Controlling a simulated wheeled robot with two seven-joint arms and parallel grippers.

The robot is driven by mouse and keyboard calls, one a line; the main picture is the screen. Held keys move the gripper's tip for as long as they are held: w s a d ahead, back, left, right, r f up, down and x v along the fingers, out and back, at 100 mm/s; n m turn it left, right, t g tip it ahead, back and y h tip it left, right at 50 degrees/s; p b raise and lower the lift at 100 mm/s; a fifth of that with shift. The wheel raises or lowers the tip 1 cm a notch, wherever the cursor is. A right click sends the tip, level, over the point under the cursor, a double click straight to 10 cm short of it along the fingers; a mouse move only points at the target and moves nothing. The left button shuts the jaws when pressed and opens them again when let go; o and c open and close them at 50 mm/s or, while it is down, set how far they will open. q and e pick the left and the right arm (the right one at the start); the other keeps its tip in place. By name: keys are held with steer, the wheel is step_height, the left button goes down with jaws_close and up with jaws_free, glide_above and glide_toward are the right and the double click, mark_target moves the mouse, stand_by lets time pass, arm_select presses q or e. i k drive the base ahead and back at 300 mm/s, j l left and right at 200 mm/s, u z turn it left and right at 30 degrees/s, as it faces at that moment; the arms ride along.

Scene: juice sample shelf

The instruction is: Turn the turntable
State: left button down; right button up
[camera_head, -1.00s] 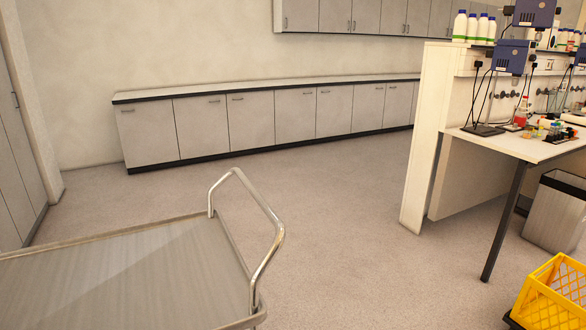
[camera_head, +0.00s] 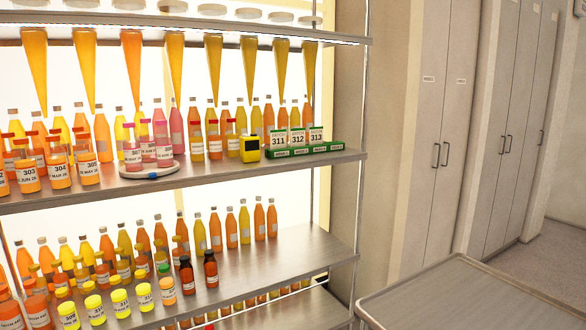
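The turntable (camera_head: 133,174) is a white round disc with a small blue mark on its front rim. It sits on the upper shelf (camera_head: 230,172), left of the middle of the view. Several pink-red bottles (camera_head: 148,153) with white labels stand on it and cover most of its top. Neither of my grippers shows in the head view.
Left of the turntable stand labelled orange bottles (camera_head: 58,177); right of it are a yellow device (camera_head: 250,150) and a green holder (camera_head: 305,149) with numbered cards. More bottles fill the lower shelf (camera_head: 320,255). A grey metal cart (camera_head: 450,295) stands at the lower right.

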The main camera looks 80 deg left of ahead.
mark_target(151, 170)
steer(key=u, duration=3.55)
